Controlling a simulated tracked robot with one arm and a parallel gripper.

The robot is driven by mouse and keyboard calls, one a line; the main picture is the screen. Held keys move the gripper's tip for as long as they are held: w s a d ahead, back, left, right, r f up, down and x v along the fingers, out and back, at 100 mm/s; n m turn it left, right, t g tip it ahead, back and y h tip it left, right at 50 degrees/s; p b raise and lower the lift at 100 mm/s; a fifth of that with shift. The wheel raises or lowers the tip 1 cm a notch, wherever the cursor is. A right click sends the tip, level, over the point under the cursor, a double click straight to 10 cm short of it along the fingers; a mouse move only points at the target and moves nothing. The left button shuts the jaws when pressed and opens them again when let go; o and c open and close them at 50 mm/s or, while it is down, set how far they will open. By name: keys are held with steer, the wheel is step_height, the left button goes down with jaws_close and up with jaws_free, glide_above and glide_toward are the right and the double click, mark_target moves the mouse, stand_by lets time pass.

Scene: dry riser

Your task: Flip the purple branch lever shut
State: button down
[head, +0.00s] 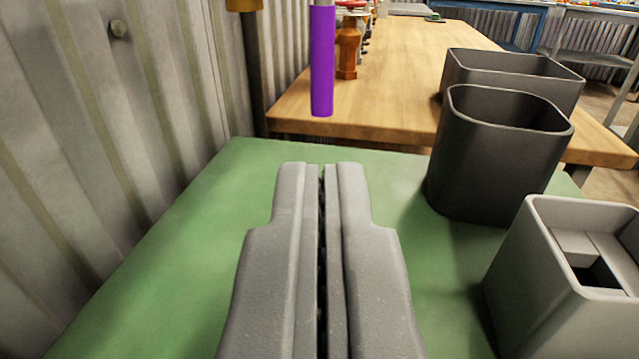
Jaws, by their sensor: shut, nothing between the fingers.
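The purple branch lever (322,62) hangs down at the top middle of the head view. Its purple sleeve ends in a flat lower tip, and a grey shaft runs up from it out of the picture. The lever's pivot and valve are out of view. My gripper (321,168) is at the bottom middle with its fingers shut and nothing between them. In the picture its tips lie below the lever's lower end, with a visible gap. I cannot tell the depth between them.
A corrugated metal wall (110,130) stands on the left, with a dark upright pipe (254,75) beside it. A green surface (190,240) lies below. Dark bins (495,155) and a grey box (550,290) stand at the right. A wooden table (410,60) lies beyond.

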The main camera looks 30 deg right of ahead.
steer(key=b, duration=0.2)
glide_toward(322, 76)
steer(key=x, duration=0.5)
steer(key=shift+w+d, duration=0.1)
steer(key=shift+w, duration=0.05)
steer(key=shift+x, duration=0.8)
steer(key=shift+a, duration=0.2)
steer(key=shift+d, duration=0.2)
